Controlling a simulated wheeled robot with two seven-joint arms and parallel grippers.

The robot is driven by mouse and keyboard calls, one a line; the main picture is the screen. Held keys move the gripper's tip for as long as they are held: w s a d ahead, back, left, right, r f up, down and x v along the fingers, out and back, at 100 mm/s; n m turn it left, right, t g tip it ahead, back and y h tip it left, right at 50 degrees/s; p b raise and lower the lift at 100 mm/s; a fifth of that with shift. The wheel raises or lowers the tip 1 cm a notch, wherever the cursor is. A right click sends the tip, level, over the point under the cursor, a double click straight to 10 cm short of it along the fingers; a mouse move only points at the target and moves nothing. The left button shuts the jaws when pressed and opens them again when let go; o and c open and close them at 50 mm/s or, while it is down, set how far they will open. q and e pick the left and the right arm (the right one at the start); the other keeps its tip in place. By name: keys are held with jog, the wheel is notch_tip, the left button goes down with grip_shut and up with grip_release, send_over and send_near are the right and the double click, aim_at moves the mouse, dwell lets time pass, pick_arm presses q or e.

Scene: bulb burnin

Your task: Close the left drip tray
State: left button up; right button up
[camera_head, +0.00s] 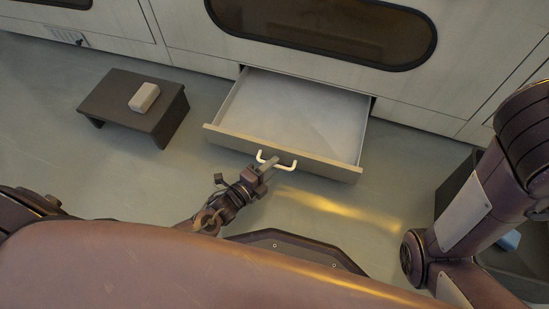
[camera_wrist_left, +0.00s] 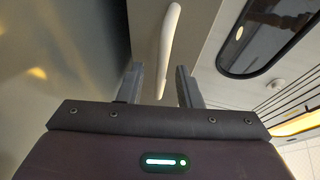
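The drip tray (camera_head: 300,110) is a wide, shallow drawer pulled well out of the machine's base. Its inside is pale and looks empty. A white bar handle (camera_head: 291,166) is fixed to its front panel (camera_head: 222,135); the handle also shows in the left wrist view (camera_wrist_left: 170,35). My left gripper (camera_head: 267,167) is at the handle, in front of the tray. In the left wrist view its two fingers (camera_wrist_left: 157,87) are apart, with the handle's end between them and a gap visible at its left. I cannot tell whether they touch it. My right gripper is out of view.
A low dark stool (camera_head: 118,92) with a pale block (camera_head: 144,97) on it stands left of the tray. A dark open box (camera_head: 456,184) stands at the right, partly behind my right arm. The cabinet front (camera_head: 185,30) has a dark oval window (camera_head: 325,28).

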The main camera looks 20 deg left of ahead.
pick_arm(q)
jog(key=shift+w+d, duration=0.1)
jog(key=shift+w, duration=0.05)
grip_shut()
